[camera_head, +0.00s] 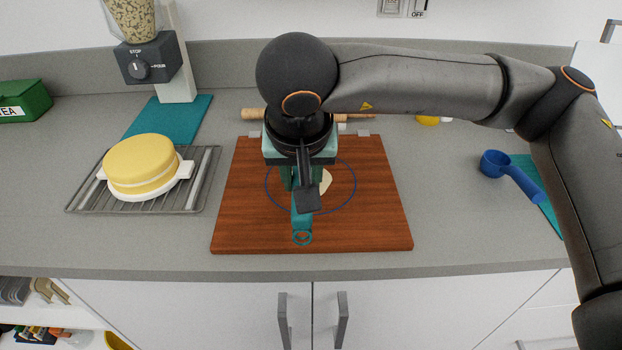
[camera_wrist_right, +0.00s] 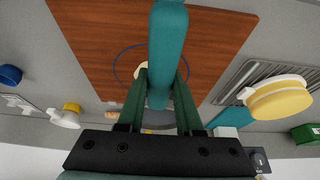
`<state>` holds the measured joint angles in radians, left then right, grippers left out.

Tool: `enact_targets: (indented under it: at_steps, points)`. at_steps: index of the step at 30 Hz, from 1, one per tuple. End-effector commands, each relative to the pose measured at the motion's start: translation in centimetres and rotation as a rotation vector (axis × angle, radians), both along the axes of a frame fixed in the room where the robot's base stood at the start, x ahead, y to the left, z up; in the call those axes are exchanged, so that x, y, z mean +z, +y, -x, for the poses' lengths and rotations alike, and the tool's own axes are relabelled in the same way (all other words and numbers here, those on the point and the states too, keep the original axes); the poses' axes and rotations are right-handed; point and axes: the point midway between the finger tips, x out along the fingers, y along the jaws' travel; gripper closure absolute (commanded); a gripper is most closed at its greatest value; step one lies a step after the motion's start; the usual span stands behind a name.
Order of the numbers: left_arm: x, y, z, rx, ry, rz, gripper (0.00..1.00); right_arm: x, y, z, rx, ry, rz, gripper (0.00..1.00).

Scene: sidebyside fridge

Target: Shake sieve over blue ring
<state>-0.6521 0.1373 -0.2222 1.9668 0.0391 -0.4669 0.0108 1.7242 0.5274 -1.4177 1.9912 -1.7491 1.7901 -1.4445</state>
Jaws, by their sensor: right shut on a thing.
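My right gripper (camera_head: 301,182) is above the wooden board, pointing down. Its green fingers (camera_wrist_right: 160,88) are shut on the teal handle (camera_head: 302,217) of the sieve, which also shows in the right wrist view (camera_wrist_right: 168,40). The handle ends in a loop toward the front edge of the board. The sieve's bowl is mostly or wholly hidden behind my gripper. The blue ring (camera_head: 355,186) is a thin outline on the board, below the gripper, and shows in the wrist view (camera_wrist_right: 116,70). A cream patch (camera_head: 326,181) lies inside it. My left gripper is not in view.
The brown board (camera_head: 385,225) lies on the grey counter. A rolling pin (camera_head: 252,114) is behind it. A yellow round cake or mould (camera_head: 140,162) stands on a wire rack (camera_head: 205,180) at left. A dispenser (camera_head: 148,62) stands behind. A blue scoop (camera_head: 497,164) lies at right.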

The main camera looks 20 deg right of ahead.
Motion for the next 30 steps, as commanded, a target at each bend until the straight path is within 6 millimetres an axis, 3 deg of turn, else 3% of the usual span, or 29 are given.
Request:
enact_targets:
  at_steps: [4, 17, 27, 30]
  points:
    - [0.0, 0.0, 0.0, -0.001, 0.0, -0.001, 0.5, 0.0, -3.7, -0.1, -0.006, 0.0, -0.001, 1.0]
    - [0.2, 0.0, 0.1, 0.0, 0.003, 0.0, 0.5, 0.6, -3.3, -0.1, 0.0, -0.001, -0.001, 1.0]
    - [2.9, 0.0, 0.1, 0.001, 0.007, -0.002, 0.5, 5.5, -3.3, -0.1, -0.001, -0.002, -0.001, 1.0]
    - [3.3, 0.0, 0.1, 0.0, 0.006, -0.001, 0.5, 6.2, -3.3, 0.0, 0.0, -0.001, 0.0, 1.0]
